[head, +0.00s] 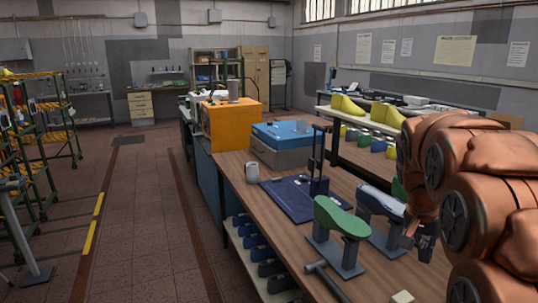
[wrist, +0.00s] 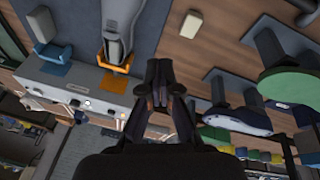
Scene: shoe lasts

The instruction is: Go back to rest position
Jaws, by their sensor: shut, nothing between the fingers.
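My gripper (head: 428,243) hangs at the end of my orange arm at the right of the head view, over the right part of the workbench. In the wrist view my gripper (wrist: 160,70) shows its dark fingers together, with nothing between them. A green shoe last (head: 342,216) on a grey stand is left of the gripper in the head view. A grey-blue last (head: 380,203) on a stand is behind it, closer to the gripper. The wrist view shows the green last (wrist: 291,85) and the grey-blue last (wrist: 238,121) at the right, apart from the fingers.
The wooden workbench (head: 232,164) carries a blue plate with an upright post (head: 300,197), a blue-topped grey case (head: 281,142), an orange box (head: 231,124) and a hammer (head: 327,282). A shelf rack (head: 45,125) stands left. The floor aisle (head: 140,215) is clear.

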